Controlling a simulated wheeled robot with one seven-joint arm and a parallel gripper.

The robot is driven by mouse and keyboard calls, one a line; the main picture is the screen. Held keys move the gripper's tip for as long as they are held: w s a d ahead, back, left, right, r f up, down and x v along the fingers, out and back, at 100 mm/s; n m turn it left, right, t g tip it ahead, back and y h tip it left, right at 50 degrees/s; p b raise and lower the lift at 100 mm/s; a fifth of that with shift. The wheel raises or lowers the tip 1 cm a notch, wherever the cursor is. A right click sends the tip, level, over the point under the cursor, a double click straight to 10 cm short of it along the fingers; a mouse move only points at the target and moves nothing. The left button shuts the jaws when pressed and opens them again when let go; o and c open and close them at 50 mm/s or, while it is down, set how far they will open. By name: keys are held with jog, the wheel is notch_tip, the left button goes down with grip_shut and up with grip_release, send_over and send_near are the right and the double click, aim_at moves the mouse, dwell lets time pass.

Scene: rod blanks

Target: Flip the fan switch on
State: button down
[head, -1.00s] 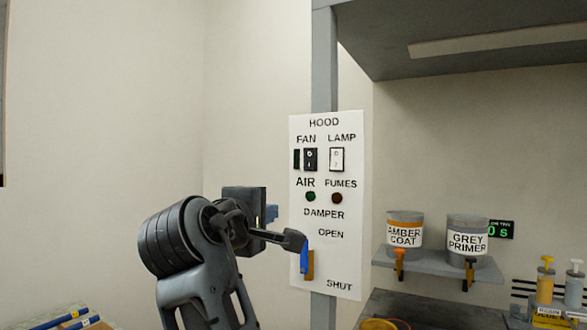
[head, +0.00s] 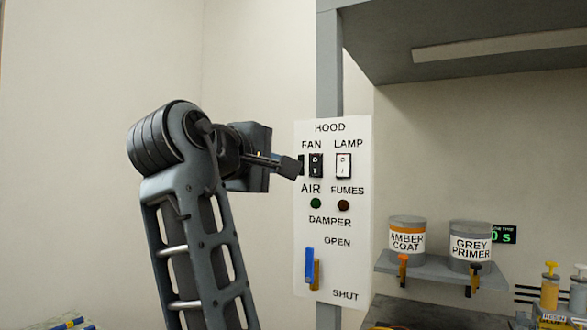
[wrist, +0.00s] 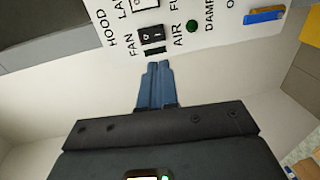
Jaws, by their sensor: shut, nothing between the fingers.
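The white hood panel (head: 333,226) carries a black FAN rocker switch (head: 316,165) at its upper left; it also shows in the wrist view (wrist: 151,33). A narrow dark piece (wrist: 154,51) sits beside the switch on its left side. My gripper (head: 298,167) is at the panel's left edge, level with the FAN switch, fingertips close to the dark piece. In the wrist view my blue-grey fingers (wrist: 158,66) are together and empty, pointing at the switch. I cannot tell whether they touch anything. The rocker's position is too small to read.
A white LAMP switch (head: 343,166) is right of FAN. Below are a green AIR light (head: 315,203), a dark red FUMES light (head: 344,205) and a blue damper handle (head: 309,265). A shelf (head: 440,270) with two cans stands right. Left of my arm is bare wall.

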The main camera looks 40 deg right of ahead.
aim_at(315, 173)
jog(key=p+x, duration=0.3)
jog(key=x, duration=1)
jog(key=shift+d, duration=0.15)
jog(key=shift+f, duration=0.1)
jog(key=shift+d+f+h+b, duration=0.25)
jog(key=shift+f+h+b, duration=0.15)
jog(key=shift+b, duration=0.25)
jog(key=shift+w+r+p, duration=0.1)
jog(key=shift+r+p, duration=0.2)
jog(key=shift+r, duration=0.1)
jog(key=shift+a, duration=0.1)
